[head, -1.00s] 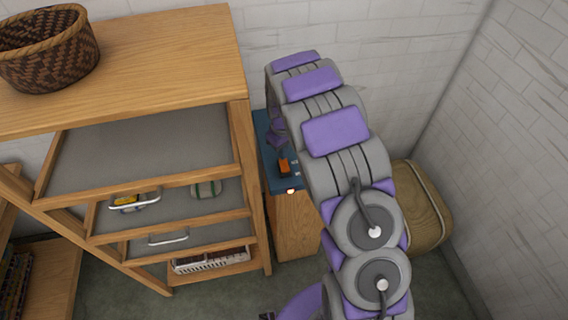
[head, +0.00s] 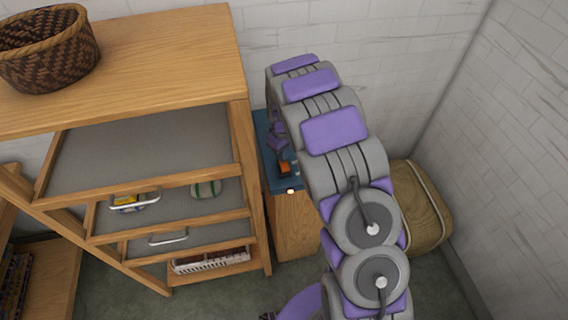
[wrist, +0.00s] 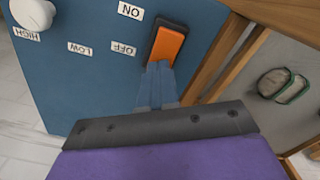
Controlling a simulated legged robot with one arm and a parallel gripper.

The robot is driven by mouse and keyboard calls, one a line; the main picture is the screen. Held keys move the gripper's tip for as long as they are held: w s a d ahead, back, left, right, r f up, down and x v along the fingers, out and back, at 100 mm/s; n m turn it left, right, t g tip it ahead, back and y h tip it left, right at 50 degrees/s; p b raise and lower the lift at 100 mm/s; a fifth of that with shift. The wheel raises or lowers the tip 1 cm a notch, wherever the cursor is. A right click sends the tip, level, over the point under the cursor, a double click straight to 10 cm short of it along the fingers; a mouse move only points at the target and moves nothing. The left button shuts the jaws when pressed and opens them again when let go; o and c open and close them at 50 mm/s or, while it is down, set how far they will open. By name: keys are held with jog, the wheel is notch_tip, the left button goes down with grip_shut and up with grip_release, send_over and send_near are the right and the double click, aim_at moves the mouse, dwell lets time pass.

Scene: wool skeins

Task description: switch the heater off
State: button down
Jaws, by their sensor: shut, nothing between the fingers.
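The heater's blue panel (wrist: 85,95) fills much of the wrist view, with labels ON, OFF, LOW and HIGH upside down. An orange rocker switch (wrist: 167,46) sits in a dark frame beside the ON and OFF labels. A white knob (wrist: 33,13) is at upper left. My gripper (wrist: 159,68) is shut and empty, its tips at the OFF-side end of the switch; I cannot tell if they touch it. In the head view the switch (head: 284,168) is partly hidden by my gripper, and a small lamp (head: 290,190) glows on the panel's edge.
A wooden shelf unit (head: 240,150) with grey-bottomed drawers stands close left of the heater panel. A wicker basket (head: 45,50) stands on top. A tan padded thing (head: 425,210) is at right by the wall.

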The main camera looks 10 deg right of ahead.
jog(key=shift+f, duration=0.15)
jog(key=shift+r+p, duration=1.15)
jog(key=shift+r, duration=2.35)
jog(key=s+r+m, duration=0.2)
jog(key=s+r, duration=0.4)
jog(key=s, duration=0.4)
jog(key=s+r+m+g, duration=0.1)
jog(key=s+r, duration=0.4)
jog(key=s, duration=0.5)
jog(key=s+r+m, duration=0.2)
jog(key=s+r, duration=0.4)
jog(key=s, duration=0.4)
jog(key=s+m, duration=0.1)
jog(key=s, duration=1.1)
jog(key=shift+g, duration=0.4)
jog(key=shift+f, duration=0.1)
